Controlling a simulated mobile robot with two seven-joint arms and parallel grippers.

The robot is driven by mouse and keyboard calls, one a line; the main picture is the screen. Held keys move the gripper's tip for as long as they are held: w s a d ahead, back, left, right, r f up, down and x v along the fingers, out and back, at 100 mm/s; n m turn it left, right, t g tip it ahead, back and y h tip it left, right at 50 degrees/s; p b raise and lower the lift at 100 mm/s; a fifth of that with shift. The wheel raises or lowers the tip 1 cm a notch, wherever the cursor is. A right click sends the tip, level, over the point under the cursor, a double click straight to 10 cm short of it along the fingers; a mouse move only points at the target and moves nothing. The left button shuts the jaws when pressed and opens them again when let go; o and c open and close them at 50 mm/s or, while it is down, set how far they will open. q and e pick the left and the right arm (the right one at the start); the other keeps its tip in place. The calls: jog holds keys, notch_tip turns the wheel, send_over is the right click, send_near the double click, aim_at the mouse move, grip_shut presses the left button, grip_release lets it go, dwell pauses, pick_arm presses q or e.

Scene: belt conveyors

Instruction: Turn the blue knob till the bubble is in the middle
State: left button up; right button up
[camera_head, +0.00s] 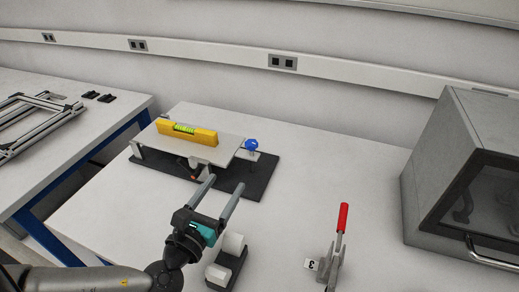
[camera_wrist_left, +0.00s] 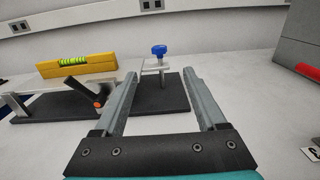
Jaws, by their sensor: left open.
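The blue knob (camera_head: 251,144) stands on a small bracket at the right end of the levelling rig. It also shows upright in the left wrist view (camera_wrist_left: 159,50), beyond the fingers. A yellow spirit level (camera_head: 187,132) with a green vial lies on the grey plate (camera_head: 224,147) over a black base (camera_head: 262,178). The vial (camera_wrist_left: 73,61) shows in the wrist view, but the bubble is too small to place surely. My left gripper (camera_head: 220,184) is open and empty, in front of the rig and short of the knob. My right gripper is not in view.
A small block with white pieces (camera_head: 232,245) stands beside my left gripper. A red-handled toggle clamp (camera_head: 342,218) stands to the right. A grey cabinet (camera_head: 426,165) is at the far right. The table (camera_head: 320,160) behind the clamp is clear.

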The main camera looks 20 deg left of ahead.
aim_at(249, 147)
pick_arm(q)
jog(key=w, duration=1.5)
jog(key=shift+a+b, duration=0.35)
jog(key=shift+a, duration=0.05)
grip_shut()
